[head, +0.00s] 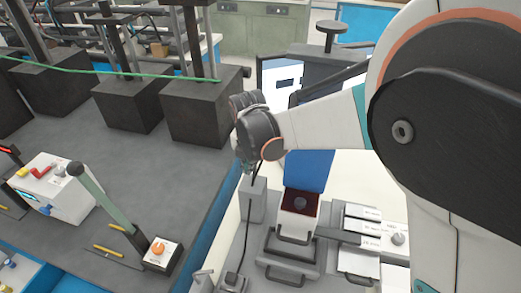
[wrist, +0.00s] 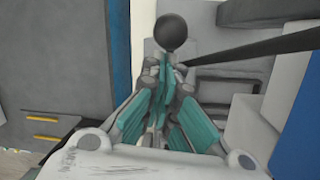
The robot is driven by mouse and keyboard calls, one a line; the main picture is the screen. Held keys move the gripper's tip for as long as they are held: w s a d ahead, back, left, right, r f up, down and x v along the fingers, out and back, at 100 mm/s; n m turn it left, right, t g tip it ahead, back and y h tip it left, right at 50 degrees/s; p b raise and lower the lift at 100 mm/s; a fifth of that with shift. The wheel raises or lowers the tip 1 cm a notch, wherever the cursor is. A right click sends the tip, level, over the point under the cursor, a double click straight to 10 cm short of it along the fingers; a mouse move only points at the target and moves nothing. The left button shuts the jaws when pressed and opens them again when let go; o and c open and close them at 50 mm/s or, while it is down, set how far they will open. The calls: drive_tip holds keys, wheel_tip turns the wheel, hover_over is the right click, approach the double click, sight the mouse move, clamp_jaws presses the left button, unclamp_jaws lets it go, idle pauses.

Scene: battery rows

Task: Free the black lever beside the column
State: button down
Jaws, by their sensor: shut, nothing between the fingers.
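A black round knob (wrist: 173,32) shows at the top of the wrist view, just beyond my fingertips. A long black bar (wrist: 255,48) runs from near the fingertips to the right edge; whether it joins the knob I cannot tell. In the head view a thin black lever (head: 257,168) stands at a grey column (head: 253,203), its upper part hidden behind my wrist. My gripper (wrist: 166,66) has its teal-padded fingers together and empty, close below the knob; contact cannot be told. In the head view my wrist hides the fingers.
A blue panel (head: 309,170) and a box with a dark red recess (head: 301,203) stand right of the column. White cases (head: 362,225) lie farther right. A grey bench (head: 165,210) with dark blocks (head: 200,110) and a green lever (head: 105,202) is left.

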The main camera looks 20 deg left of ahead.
drive_tip(key=shift+w+r, duration=0.1)
drive_tip(key=shift+w, duration=0.1)
drive_tip(key=shift+w, duration=0.8)
drive_tip(key=shift+w+b, duration=0.25)
drive_tip(key=shift+b, duration=0.15)
drive_tip(key=shift+s+r, duration=0.1)
drive_tip(key=shift+r, duration=0.05)
